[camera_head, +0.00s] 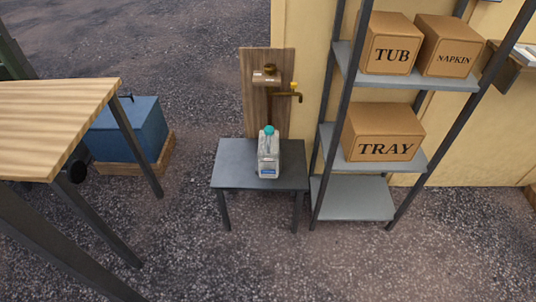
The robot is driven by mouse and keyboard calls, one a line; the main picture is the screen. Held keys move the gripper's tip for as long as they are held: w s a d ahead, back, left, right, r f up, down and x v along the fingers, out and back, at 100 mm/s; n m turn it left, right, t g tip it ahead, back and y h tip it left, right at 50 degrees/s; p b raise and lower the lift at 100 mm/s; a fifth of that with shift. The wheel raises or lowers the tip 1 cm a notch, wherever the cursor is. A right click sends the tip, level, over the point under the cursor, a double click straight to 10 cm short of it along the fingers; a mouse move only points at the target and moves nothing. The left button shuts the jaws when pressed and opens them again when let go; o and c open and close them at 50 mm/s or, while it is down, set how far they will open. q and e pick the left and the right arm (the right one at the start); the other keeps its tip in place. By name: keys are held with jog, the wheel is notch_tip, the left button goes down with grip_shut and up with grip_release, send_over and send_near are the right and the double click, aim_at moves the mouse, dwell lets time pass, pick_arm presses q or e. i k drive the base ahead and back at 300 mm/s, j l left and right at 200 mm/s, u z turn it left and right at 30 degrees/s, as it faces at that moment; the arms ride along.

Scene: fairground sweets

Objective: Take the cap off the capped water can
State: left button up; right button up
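The water can (268,158) is a pale, see-through jug with a blue label. It stands upright on a small grey table (232,174) in the middle of the head view. A teal cap (269,131) sits on top of it. Neither of my grippers shows in this view, and nothing touches the can.
A wooden board (250,98) with a brass tap (288,94) stands behind the can. A metal shelf (352,197) with boxes marked TUB (388,48), NAPKIN (447,45) and TRAY (384,132) is at the right. A wooden table (50,110) and blue box (128,130) are left. Gravel in front is clear.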

aim_at(268, 152)
jog(key=i+j+z, duration=0.3)
jog(key=i, duration=0.35)
jog(key=i+j+z, duration=0.3)
jog(key=i+j, duration=0.25)
jog(key=i, duration=0.05)
